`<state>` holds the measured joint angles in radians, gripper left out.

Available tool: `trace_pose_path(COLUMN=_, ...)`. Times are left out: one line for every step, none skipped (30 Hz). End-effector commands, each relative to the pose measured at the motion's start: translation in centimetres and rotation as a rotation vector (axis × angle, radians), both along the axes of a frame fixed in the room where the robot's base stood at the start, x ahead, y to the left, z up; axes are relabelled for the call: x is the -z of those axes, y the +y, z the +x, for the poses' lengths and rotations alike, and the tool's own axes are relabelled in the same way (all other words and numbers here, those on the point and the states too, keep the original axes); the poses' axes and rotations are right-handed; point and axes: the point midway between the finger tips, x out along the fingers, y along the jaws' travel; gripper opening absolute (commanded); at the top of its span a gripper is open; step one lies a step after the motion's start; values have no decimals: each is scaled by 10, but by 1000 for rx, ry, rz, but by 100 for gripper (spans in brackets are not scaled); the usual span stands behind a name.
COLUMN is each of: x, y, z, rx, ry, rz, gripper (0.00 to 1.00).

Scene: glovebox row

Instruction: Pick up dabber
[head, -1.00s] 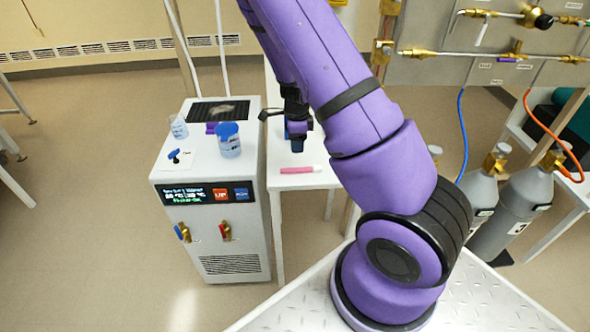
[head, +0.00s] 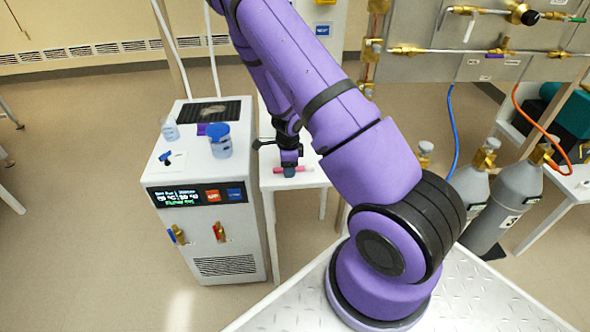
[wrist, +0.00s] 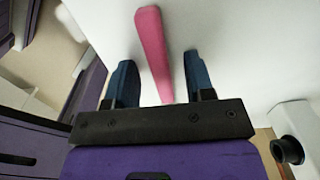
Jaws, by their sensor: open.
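The dabber appears to be the pink stick (wrist: 152,45) lying on a white table. In the wrist view it runs between the two blue fingers of my gripper (wrist: 158,82), which are open with a gap on both sides of it. In the head view my gripper (head: 289,171) is over the pink dabber (head: 308,169) and hides its middle. I cannot tell whether the fingers touch the table.
The white table (head: 270,183) stands beside a white chiller cabinet (head: 190,170). On the cabinet are a blue-lidded jar (head: 220,142), a small beaker (head: 170,130) and a small dark-blue item (head: 165,157). Gas cylinders (head: 507,200) stand at the right.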

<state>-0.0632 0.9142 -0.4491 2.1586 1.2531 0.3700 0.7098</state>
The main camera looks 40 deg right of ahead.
Motion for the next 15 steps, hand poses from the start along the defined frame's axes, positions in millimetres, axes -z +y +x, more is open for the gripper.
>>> trace_pose_path(x=0, y=0, z=0, rx=0, ry=0, rz=0, gripper=49)
trace_pose_path(x=0, y=0, z=0, rx=0, ry=0, rz=0, gripper=49)
trace_pose_path(x=0, y=0, z=0, rx=0, ry=0, rz=0, gripper=49)
trace_pose_path(x=0, y=0, z=0, rx=0, ry=-1, rz=-1, gripper=49)
trace_pose_path(x=0, y=0, z=0, rx=0, ry=0, rz=0, gripper=47)
trace_pose_path(x=0, y=0, z=0, rx=0, ry=-1, rz=-1, gripper=37)
trace_pose_path(x=0, y=0, z=0, rx=0, ry=-1, rz=-1, gripper=31)
trace_pose_path(x=0, y=0, z=0, rx=0, ry=-1, rz=-1, gripper=24)
trace_pose_path(x=0, y=0, z=0, rx=0, ry=-1, rz=-1, gripper=14)
trace_pose_path(x=0, y=0, z=0, rx=0, ry=-1, rz=-1, gripper=8)
trace_pose_path(x=0, y=0, z=0, rx=0, ry=-1, rz=0, gripper=1)
trace_pose_path(x=0, y=0, z=0, rx=0, ry=-1, rz=0, gripper=0)
trace_pose_path(x=0, y=0, z=0, rx=0, ry=-1, rz=-1, gripper=0)
trace_pose_path(x=0, y=0, z=0, rx=0, ry=-1, rz=0, gripper=0)
trace_pose_path(x=0, y=0, z=0, rx=0, ry=-1, rz=0, gripper=0)
